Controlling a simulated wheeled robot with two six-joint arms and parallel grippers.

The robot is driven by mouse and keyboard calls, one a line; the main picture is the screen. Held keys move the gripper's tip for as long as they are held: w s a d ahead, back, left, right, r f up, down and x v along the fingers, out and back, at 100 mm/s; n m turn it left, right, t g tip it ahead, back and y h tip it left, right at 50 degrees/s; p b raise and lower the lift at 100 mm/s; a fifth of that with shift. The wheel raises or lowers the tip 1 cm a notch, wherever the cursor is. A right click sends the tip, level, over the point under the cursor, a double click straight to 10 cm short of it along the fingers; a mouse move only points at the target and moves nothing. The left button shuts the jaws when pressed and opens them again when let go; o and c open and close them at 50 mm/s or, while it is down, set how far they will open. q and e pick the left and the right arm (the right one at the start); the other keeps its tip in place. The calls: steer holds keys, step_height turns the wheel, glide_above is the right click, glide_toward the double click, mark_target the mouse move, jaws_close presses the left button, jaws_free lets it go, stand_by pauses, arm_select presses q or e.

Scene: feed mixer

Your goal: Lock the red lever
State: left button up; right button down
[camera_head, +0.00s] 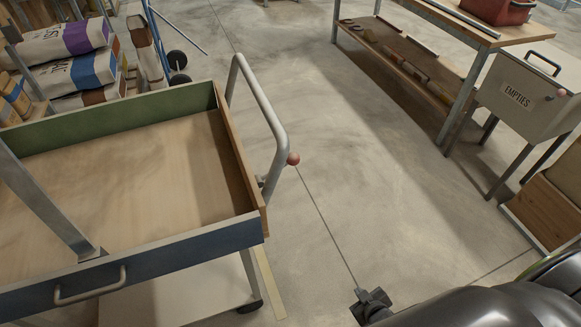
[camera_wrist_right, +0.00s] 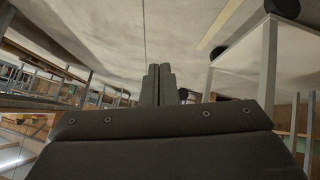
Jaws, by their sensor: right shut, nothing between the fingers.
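A red ball knob (camera_head: 293,158) sits on a short lever at the right end of the wooden-bedded cart (camera_head: 262,215), below its bent grey push handle (camera_head: 262,105). Most of the lever behind the knob is hidden or too small to make out. My right gripper (camera_head: 371,303) is low at the bottom of the head view, to the right of and nearer than the knob, well apart from it. In the right wrist view its fingers (camera_wrist_right: 160,84) are together and empty. The knob cannot be made out in the wrist view. My left gripper is not in view.
A grey box marked EMPTIES (camera_head: 515,98) with a pinkish knob stands at the right. A workbench (camera_head: 440,60) is behind it, with a red bag on top. Stacked sacks (camera_head: 68,58) and a blue hand truck (camera_head: 152,40) are upper left. The floor between is clear.

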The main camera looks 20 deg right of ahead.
steer(key=w+a+r+n+t+y+b, duration=0.1)
steer(key=w+a+r+n+t+y, duration=0.2)
steer(key=w+r, duration=0.6)
steer(key=w+a+r+n+t+y, duration=0.1)
steer(key=w+r+n+t, duration=0.5)
steer(key=r, duration=0.6)
steer(key=w+a+r+n+y, duration=0.1)
steer(key=a+r+n+y, duration=0.1)
steer(key=r, duration=0.5)
steer(key=w+a+r+n+y, duration=0.1)
steer(key=a+r+n+y, duration=0.1)
steer(key=a+r+y, duration=0.2)
step_height(320, 180, up, 3)
steer(key=shift+w+r+n+t+y+b, duration=0.1)
steer(key=shift+w+n+t+y+b, duration=0.05)
steer(key=shift+n+t+y+b, duration=0.2)
steer(key=p+x, duration=0.2)
steer(key=x, duration=0.8)
steer(key=shift+d, duration=0.15)
